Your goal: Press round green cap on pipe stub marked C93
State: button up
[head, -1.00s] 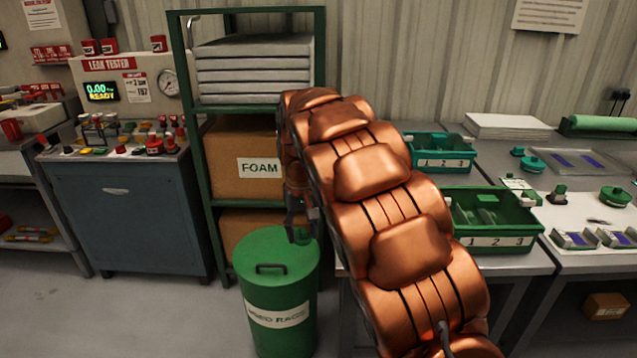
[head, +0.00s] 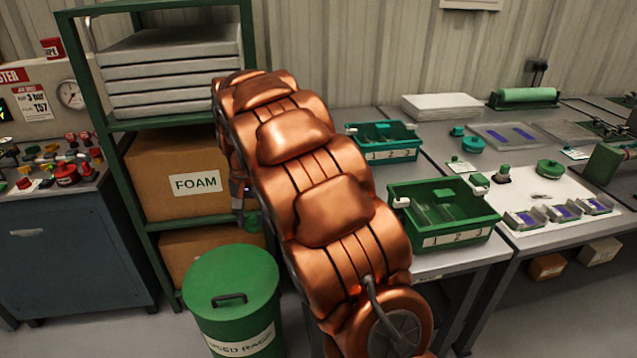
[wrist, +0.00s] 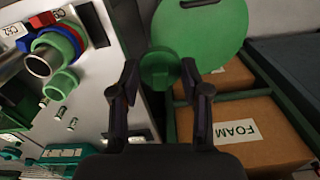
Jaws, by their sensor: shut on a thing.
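My gripper (wrist: 160,85) is shut on a round green cap (wrist: 160,68), which sits between its fingertips in the wrist view. In the head view my gripper (head: 245,205) is partly behind my arm, with the green cap (head: 250,222) at its tip, in front of the shelf. At the upper left of the wrist view, an open metal pipe end (wrist: 40,64) shows beside green, blue and red round parts. Small tags (wrist: 17,31) are near it, one seeming to read C92. I cannot make out a C93 mark. The held cap is well apart from the pipe end.
A green used-rags bin (head: 232,290) stands below my gripper. A green shelf frame (head: 85,105) holds cardboard foam boxes (head: 165,165). On the bench are a teal tray (head: 383,155), a green numbered tray (head: 445,238) and a loose green cap (head: 550,169). Floor shows at the lower left.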

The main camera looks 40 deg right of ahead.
jog(key=s+d+r+m+p, duration=0.3)
jog(key=s+d+m+p, duration=0.15)
jog(key=d+m, duration=0.3)
jog(key=s+d+r+m+p, duration=0.2)
jog(key=s+d+m+p, duration=0.25)
jog(key=d+m, duration=0.35)
notch_tip(320, 180, down, 6)
jog(key=a+b, duration=0.1)
jog(key=shift+w+m, duration=0.35)
jog(key=shift+b, duration=0.4)
dwell(1.1)
jog(key=shift+f+b, duration=0.65)
jog(key=shift+f, duration=0.05)
dwell(1.0)
